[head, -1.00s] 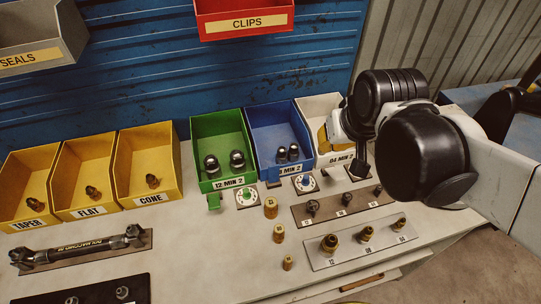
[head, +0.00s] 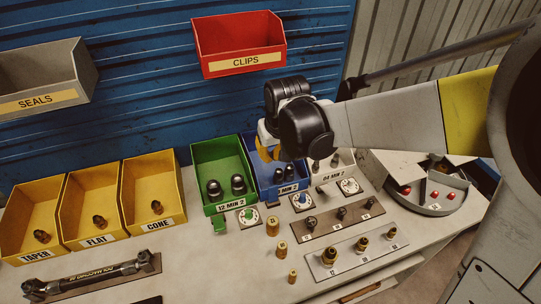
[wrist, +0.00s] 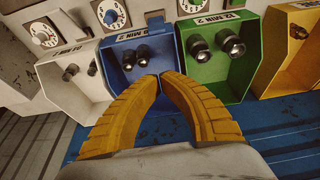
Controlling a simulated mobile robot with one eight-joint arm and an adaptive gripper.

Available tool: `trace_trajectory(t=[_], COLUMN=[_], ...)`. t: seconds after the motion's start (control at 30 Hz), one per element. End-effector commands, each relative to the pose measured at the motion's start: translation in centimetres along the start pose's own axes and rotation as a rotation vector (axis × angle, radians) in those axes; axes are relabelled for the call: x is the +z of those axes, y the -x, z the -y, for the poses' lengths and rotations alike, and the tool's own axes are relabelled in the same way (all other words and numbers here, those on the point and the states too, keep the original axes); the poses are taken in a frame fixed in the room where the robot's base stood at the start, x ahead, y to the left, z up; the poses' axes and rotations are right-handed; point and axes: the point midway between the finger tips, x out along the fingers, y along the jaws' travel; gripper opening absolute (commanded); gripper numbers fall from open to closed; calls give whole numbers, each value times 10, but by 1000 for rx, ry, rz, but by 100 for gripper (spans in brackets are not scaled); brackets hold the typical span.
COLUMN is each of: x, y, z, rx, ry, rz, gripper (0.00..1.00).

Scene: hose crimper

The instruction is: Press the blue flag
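A small blue flag (head: 272,204) seems to hang at the front edge of the blue bin (head: 262,192), left of a dial with a blue centre (head: 302,202). It is too small to make out clearly. My gripper (head: 266,154) is over the blue bin in the head view, its yellow fingers pointing down at the back of the bin. In the wrist view the two yellow fingers (wrist: 161,78) curve together, tips nearly meeting, with nothing between them. They are in front of the blue bin (wrist: 167,47), which holds two dark fittings (wrist: 135,58).
A green bin (head: 197,180) with a green flag (head: 219,225) stands to the left, a white bin (wrist: 62,97) on the blue bin's other side. Brass fittings and two fitting plates (head: 355,255) lie in front. A red CLIPS bin (head: 240,45) hangs above.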

Motion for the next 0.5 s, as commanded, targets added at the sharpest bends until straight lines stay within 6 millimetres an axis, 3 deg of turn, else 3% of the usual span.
trace_trajectory(t=[0.23,0.5], x=[0,1], y=[-19,-77], z=[0,0], rx=[0,0], ry=[0,-1], rz=[0,-1], gripper=[0,0])
